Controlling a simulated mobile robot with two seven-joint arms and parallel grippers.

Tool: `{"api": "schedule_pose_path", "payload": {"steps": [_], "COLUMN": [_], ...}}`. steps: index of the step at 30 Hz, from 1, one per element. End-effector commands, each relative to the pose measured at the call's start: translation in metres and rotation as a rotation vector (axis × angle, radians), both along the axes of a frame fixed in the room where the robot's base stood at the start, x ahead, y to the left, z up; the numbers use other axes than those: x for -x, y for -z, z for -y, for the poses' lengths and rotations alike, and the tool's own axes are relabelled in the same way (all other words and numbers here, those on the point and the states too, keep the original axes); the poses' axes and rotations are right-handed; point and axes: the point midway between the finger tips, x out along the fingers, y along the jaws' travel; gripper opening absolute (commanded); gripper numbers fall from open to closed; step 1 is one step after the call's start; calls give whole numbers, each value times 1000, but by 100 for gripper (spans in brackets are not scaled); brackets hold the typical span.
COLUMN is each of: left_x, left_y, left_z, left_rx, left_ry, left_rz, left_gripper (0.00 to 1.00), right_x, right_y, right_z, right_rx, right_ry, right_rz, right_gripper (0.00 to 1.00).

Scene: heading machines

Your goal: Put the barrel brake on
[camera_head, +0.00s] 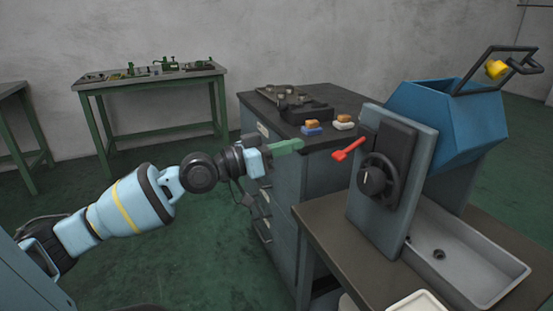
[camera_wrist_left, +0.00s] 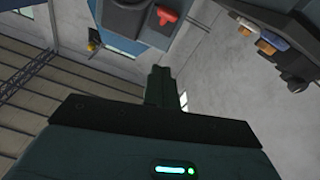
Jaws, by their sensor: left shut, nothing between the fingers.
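The machine has a blue barrel (camera_head: 440,115) on a grey housing (camera_head: 376,222) with a black handwheel (camera_head: 378,181). A red lever (camera_head: 348,150) sticks out to the left of the housing and slopes down to a wider end. It also shows at the top of the left wrist view (camera_wrist_left: 166,17). My left gripper (camera_head: 301,144) is shut and empty, its green fingers pointing right toward the lever with a gap between them. The shut fingers show in the left wrist view (camera_wrist_left: 159,72). My right gripper is not in view.
A dark-topped cabinet (camera_head: 265,112) stands behind my gripper, with two small brushes (camera_head: 312,128) (camera_head: 343,122) near its corner. A grey tray (camera_head: 478,262) lies on the machine's bench (camera_head: 325,224). A yellow grip (camera_head: 496,69) sits on the barrel's black frame. Green benches stand at the back left.

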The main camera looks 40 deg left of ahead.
Motion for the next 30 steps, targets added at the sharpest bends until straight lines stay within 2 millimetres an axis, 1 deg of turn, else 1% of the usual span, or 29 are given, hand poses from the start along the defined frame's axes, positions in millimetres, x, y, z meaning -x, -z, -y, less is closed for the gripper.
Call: {"api": "schedule_pose_path", "payload": {"steps": [1,4,12,18,30], "left_x": [5,12,25,28,28], "left_y": [7,10,14,13,12], "left_z": [-2,-5,-12,-12,-13], "left_rx": [-4,-2,-2,-1,-1], "left_ry": [1,0,0,2,1], "left_rz": [-6,-6,-1,1,1], "left_gripper": [0,0,0,0,0], "right_x": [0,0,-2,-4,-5], "right_y": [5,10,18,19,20], "right_z": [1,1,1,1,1], "right_rx": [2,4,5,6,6], "right_ry": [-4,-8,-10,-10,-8], "right_rz": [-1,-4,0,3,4], "right_gripper": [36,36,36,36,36]}}
